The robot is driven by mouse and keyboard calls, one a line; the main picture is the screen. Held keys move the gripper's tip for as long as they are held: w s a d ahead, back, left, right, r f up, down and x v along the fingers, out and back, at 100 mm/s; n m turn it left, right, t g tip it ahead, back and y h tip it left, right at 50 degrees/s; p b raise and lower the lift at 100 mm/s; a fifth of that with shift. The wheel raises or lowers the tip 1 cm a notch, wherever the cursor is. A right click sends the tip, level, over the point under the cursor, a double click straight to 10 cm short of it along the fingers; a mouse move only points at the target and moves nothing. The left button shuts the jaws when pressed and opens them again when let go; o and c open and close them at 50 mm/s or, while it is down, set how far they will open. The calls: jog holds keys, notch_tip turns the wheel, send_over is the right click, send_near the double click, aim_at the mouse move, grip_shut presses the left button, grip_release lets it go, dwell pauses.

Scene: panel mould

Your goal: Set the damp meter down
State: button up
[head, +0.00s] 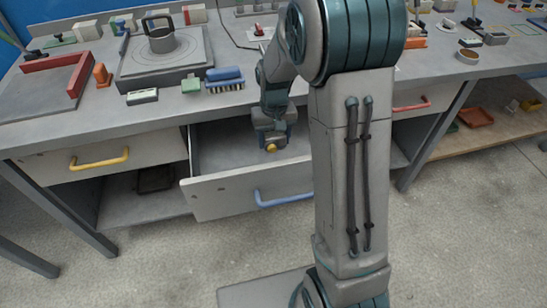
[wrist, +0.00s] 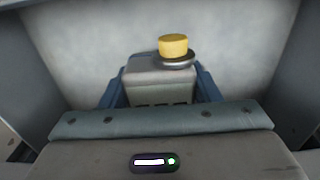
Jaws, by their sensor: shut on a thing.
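The damp meter (wrist: 160,78) appears in the wrist view as a grey block with a dark ring and a yellow cap at its far end. My gripper (wrist: 158,92) is shut on it, with a blue finger on each side. In the head view, my gripper (head: 271,132) points down inside the open drawer (head: 232,192) with the blue handle. The yellow cap of the meter (head: 271,148) shows below the fingers. Whether the meter touches the drawer floor cannot be told.
The drawer floor around the meter looks bare, with side walls close on both sides in the wrist view. The bench top (head: 60,128) above carries a blue brush (head: 225,78), a white block (head: 142,97) and a round pot on a plate (head: 165,55). A yellow-handled drawer (head: 100,160) is at left.

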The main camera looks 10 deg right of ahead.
notch_tip(320, 180, down, 9)
jog(key=shift+f+b, duration=0.1)
jog(key=shift+b, duration=0.4)
jog(key=o, duration=1.2)
jog(key=shift+f, duration=0.1)
jog(key=shift+o, duration=0.2)
notch_tip(320, 180, up, 12)
jog(key=shift+r+p, duration=0.15)
jog(key=shift+p, duration=0.7)
jog(key=s+r+t, duration=0.1)
jog(key=s+r, duration=0.3)
jog(key=s, duration=0.6)
jog(key=s+r+t, duration=0.1)
jog(key=s+r, duration=0.3)
jog(key=s, duration=0.6)
jog(key=shift+s+r, duration=0.35)
